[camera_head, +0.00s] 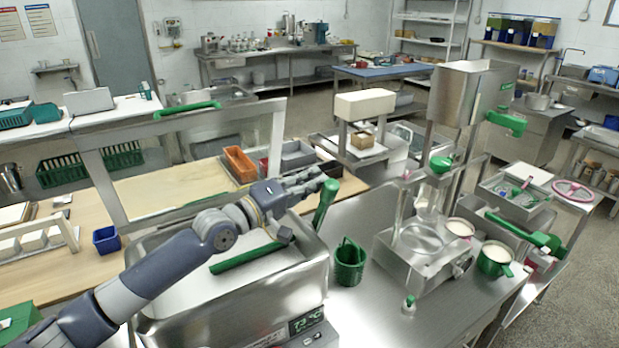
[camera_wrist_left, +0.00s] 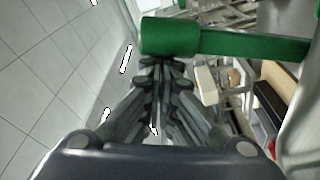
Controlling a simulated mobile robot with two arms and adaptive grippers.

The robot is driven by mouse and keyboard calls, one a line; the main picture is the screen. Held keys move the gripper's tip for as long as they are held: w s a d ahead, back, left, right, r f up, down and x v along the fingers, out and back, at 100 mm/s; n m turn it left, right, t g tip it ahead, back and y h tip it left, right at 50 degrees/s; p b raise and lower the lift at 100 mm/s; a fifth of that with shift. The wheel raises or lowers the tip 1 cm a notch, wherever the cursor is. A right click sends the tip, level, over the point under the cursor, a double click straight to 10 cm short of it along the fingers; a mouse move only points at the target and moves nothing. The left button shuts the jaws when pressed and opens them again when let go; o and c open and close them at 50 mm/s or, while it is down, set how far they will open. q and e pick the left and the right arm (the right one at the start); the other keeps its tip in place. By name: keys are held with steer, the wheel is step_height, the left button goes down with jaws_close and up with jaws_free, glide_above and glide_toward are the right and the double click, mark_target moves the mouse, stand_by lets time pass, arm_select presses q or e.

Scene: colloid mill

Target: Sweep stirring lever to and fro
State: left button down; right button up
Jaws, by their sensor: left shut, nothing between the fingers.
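The stirring lever's green grip (camera_head: 325,204) stands tilted at the right end of the open steel vat (camera_head: 318,275). A green bar (camera_head: 248,257) lies across the vat. My left gripper (camera_head: 326,176) reaches in from the left, with its fingers beside the top end of the green grip. In the left wrist view the green grip (camera_wrist_left: 225,40) lies across, just beyond the fingertips (camera_wrist_left: 163,72). The fingers are closed together with nothing between them. I cannot tell whether they touch the grip. My right gripper is not in view.
A green cup (camera_head: 349,263) stands right of the vat. The steel mill (camera_head: 420,258) with its hopper is farther right, with a green mug (camera_head: 494,260) beside it. A tall frame with a green top handle (camera_head: 188,109) rises behind my left arm. Some bare steel counter (camera_head: 365,310) shows in front.

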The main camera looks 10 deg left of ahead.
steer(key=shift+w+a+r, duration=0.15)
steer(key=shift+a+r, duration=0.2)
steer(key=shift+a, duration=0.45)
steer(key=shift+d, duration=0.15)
